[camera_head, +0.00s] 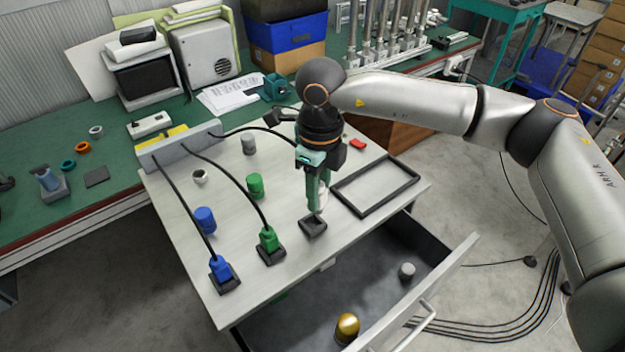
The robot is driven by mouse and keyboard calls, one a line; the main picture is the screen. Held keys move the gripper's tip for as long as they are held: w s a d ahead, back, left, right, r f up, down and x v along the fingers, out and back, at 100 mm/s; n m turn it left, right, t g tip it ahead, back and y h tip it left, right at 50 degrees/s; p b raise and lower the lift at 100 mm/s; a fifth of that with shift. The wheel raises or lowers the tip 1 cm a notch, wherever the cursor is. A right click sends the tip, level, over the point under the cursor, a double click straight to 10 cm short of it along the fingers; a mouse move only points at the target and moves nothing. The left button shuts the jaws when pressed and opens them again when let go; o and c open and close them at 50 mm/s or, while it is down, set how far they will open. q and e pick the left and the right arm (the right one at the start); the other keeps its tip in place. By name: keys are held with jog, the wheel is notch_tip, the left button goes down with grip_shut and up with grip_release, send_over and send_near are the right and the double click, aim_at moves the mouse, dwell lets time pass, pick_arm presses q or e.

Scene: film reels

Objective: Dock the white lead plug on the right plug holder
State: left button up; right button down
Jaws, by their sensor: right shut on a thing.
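My right gripper (317,198) points down over the table and is shut on the white lead plug (323,199), which shows only in part between the fingers. A dark lead runs from the grey block towards the gripper. The right plug holder (313,226) is a small black tray with nothing seen in it, just below the fingertips. The plug appears above the holder's back edge; I cannot tell whether they touch. My left gripper is not in view.
The blue plug (221,270) and green plug (269,240) sit in holders to the left, with leads from the grey block (180,146). Blue (205,220), green (255,186) and grey cylinders stand behind. A black frame (410,181) lies right. An open drawer (385,262) holds two cylinders.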

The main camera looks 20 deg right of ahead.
jog(key=m, duration=0.2)
jog(key=w+m, duration=0.1)
jog(key=m, duration=0.1)
jog(key=shift+a+r, duration=0.4)
jog(key=shift+w+f+b, duration=0.1)
jog(key=shift+f+b, duration=1.4)
jog(key=shift+f, duration=1.4)
jog(key=shift+b, duration=0.35)
jog(key=shift+f+b, duration=0.5)
jog(key=shift+f, duration=0.1)
jog(key=c, duration=0.8)
grip_release()
jog(key=shift+c, duration=0.2)
